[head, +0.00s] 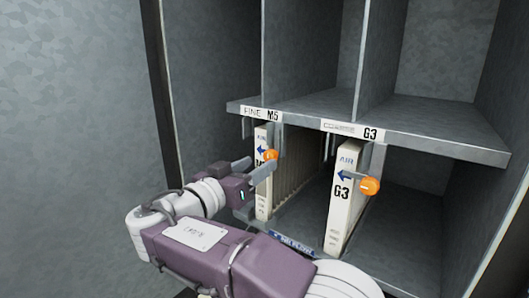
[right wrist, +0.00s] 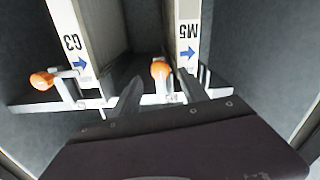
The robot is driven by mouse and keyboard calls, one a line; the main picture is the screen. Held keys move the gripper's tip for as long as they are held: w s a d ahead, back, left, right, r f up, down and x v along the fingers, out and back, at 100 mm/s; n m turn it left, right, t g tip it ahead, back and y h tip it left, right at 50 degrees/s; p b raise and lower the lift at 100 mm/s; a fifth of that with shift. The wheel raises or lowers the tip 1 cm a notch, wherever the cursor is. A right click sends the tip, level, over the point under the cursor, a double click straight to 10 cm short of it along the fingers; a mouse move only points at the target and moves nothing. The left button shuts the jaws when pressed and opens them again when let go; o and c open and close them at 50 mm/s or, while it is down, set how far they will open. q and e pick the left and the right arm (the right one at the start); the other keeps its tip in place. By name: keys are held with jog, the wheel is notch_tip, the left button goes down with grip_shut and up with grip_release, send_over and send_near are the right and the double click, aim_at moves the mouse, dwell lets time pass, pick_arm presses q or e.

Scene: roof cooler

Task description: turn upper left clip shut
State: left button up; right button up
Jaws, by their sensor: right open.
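The upper left clip (head: 270,155) has an orange knob and sits at the top of the filter marked M5 (head: 262,190), just under the shelf edge. My right gripper (head: 260,165) is open in front of this filter, its fingertips close to the knob. In the right wrist view, which is upside down, the orange knob of the clip (right wrist: 161,69) shows between the two spread fingers (right wrist: 158,88). I cannot tell whether a finger touches it. The clip's arm is partly hidden. My left gripper is not in view.
A second filter, marked G3 (head: 342,205), stands to the right with its own orange-knobbed clip (head: 370,186). A shelf edge with labels (head: 420,140) runs above both filters. A grey wall (head: 80,120) is on the left. The compartment right of G3 is empty.

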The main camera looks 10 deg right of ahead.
aim_at(268, 158)
jog(key=p+x, duration=0.1)
jog(key=x, duration=0.4)
jog(key=shift+w+d+f, duration=0.15)
jog(key=shift+d+f, duration=0.05)
jog(key=shift+d, duration=0.1)
jog(key=shift+v, duration=0.85)
jog(key=shift+w+r, duration=0.1)
jog(key=shift+w, duration=0.05)
grip_shut()
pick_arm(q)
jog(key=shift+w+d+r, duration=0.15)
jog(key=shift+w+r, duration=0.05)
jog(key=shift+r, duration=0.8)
